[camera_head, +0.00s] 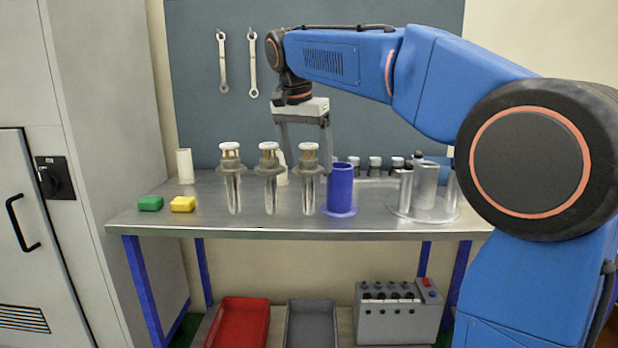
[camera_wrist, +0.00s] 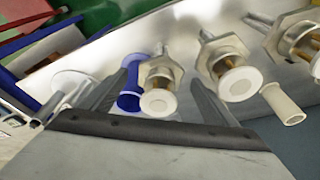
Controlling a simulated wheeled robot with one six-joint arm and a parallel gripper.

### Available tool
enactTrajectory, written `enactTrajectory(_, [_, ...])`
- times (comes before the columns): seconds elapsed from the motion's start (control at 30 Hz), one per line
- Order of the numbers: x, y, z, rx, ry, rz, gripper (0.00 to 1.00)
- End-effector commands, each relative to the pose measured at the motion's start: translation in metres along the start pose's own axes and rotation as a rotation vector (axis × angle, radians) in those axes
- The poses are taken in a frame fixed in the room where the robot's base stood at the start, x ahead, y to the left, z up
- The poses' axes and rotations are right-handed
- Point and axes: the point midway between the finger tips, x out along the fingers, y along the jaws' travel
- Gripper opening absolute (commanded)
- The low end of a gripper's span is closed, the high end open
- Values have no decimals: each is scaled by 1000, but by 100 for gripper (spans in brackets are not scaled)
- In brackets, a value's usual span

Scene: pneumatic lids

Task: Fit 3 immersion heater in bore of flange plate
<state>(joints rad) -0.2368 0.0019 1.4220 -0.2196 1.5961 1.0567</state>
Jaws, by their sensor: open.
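Three immersion heaters (camera_head: 231,170) (camera_head: 269,170) (camera_head: 309,168) stand upright in a row on the bench, each with a white cap, hex collar and silver rods pointing down. My gripper (camera_head: 306,165) is open and points down at the rightmost heater. In the wrist view, that heater (camera_wrist: 158,102) shows between the open fingers (camera_wrist: 163,76), with no clear contact. The other two heaters (camera_wrist: 238,82) (camera_wrist: 298,40) lie right of it. A round silver plate (camera_head: 402,212) with upright cylinders stands at the bench's right; I cannot tell whether it is the flange plate or where its bore is.
A blue flanged tube (camera_head: 341,185) stands close right of the rightmost heater. Several dark-topped parts (camera_head: 375,165) stand behind. A white tube (camera_head: 185,167), a green block (camera_head: 150,203) and a yellow block (camera_head: 183,204) are at left. The front edge strip of the bench (camera_head: 290,232) is clear.

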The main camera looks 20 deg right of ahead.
Motion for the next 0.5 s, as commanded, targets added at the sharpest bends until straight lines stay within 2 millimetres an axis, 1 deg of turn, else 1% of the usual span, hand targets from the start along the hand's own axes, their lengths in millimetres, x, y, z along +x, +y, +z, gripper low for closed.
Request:
enactTrajectory(0.2, [0,0,0,0,0,0,81])
enactTrajectory(0.23, [0,0,0,0,0,0,76])
enactTrajectory(0.27, [0,0,0,0,0,0,69])
enactTrajectory(0.3, [0,0,0,0,0,0,60])
enactTrajectory(0.37, [0,0,0,0,0,0,45])
enactTrajectory(0.4, [0,0,0,0,0,0,36])
enactTrajectory(0.43, [0,0,0,0,0,0,34])
enactTrajectory(0.47, [0,0,0,0,0,0,34])
enactTrajectory(0.5, [0,0,0,0,1,-1,30])
